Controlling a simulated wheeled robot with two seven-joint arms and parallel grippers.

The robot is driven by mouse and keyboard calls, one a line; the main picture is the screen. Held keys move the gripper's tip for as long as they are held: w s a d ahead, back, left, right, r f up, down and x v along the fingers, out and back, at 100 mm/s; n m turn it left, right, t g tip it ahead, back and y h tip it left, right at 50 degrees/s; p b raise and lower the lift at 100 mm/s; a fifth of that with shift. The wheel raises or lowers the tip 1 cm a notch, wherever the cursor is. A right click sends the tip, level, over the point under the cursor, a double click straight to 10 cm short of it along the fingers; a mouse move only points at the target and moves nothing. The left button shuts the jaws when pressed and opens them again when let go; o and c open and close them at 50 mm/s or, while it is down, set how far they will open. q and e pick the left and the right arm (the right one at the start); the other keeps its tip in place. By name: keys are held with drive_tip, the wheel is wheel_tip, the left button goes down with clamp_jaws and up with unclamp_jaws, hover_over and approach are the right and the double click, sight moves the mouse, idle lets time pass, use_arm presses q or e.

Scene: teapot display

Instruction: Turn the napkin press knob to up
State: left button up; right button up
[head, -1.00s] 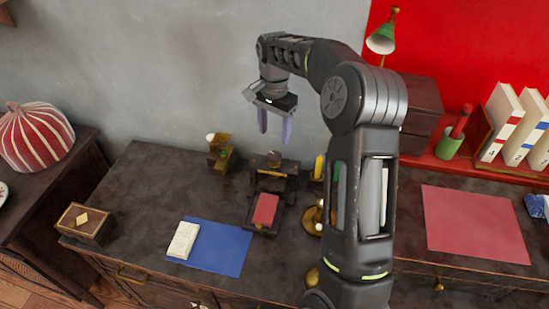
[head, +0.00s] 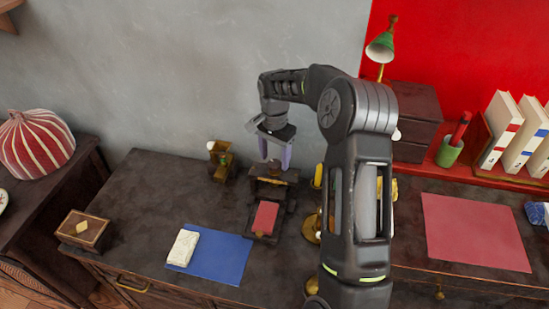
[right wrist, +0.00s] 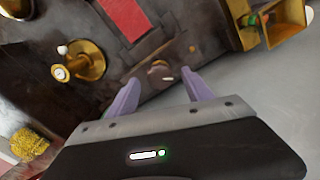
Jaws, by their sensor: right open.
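The napkin press (head: 272,190) is a dark stand on the desk, with a red napkin (head: 265,217) on its low front part. Its small round brown knob (head: 274,167) is on top at the back; in the right wrist view the knob (right wrist: 160,71) lies just beyond and between my fingertips. My right gripper (head: 275,161) is open with pale purple fingers pointing down over the knob; it also shows in the right wrist view (right wrist: 159,79). I cannot tell whether the fingers touch the knob or which way it is turned. My left gripper is out of view.
A brass holder (head: 221,162) stands left of the press. A blue mat (head: 222,258) with a cream block (head: 183,247) lies front left, and a wooden box (head: 84,229) at the far left. A brass stand (right wrist: 84,62) is close beside the press, partly behind my arm.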

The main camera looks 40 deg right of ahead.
drive_tip(key=shift+f, duration=0.6)
clamp_jaws()
